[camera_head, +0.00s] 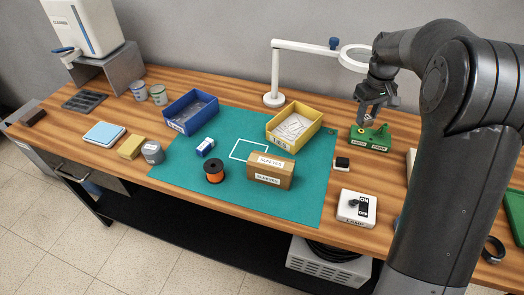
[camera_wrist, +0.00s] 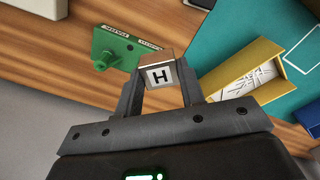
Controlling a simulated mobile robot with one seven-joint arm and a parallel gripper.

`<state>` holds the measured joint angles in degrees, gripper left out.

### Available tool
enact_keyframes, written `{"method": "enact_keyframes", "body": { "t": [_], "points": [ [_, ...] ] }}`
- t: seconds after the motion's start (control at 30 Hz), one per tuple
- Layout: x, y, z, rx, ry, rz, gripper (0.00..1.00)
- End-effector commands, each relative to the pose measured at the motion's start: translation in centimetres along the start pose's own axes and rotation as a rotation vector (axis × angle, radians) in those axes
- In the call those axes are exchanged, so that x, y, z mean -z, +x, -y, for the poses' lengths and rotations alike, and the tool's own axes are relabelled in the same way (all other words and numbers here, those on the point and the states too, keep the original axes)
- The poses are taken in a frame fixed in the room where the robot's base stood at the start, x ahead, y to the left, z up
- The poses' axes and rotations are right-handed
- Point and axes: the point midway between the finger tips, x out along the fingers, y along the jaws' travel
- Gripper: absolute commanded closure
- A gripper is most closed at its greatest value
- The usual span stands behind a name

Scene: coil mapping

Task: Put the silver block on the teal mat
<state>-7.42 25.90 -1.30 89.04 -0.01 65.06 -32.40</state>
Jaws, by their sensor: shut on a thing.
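In the head view my gripper (camera_head: 372,112) hangs over the right part of the bench, above the green fixture, with the block mostly hidden between the fingers. The teal mat (camera_head: 312,185) lies on the bench to the left of the gripper; its corner also shows in the wrist view (camera_wrist: 222,42). A white rectangle outline is drawn on the mat, partly behind the cardboard box.
On the mat are a yellow bin (camera_head: 275,138), blue bin (camera_head: 184,122), sleeves box (camera_head: 270,174), orange spool (camera_head: 214,176) and small blue-white box (camera_head: 205,147). The green fixture (camera_head: 366,143) and lamp switch (camera_head: 357,207) stand right of it. A magnifier lamp (camera_head: 276,75) stands behind.

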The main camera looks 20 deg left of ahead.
Motion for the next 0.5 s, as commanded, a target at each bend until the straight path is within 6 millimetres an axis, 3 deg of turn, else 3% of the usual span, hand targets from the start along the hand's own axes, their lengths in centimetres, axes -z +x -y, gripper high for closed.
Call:
{"method": "enact_keyframes", "body": {
  "t": [0.03, 0.2, 0.4, 0.5],
  "points": [
    [2.7, 0.1, 1.8, 0.000, -0.085, 0.000, 0.89],
    [9.8, 0.0, 8.0, 0.001, -0.352, -0.002, 0.89],
    [16.2, 0.2, 16.1, 0.003, -0.638, -0.005, 0.89],
    [18.3, 0.3, 19.5, 0.003, -0.747, -0.007, 0.89]
  ]
}}
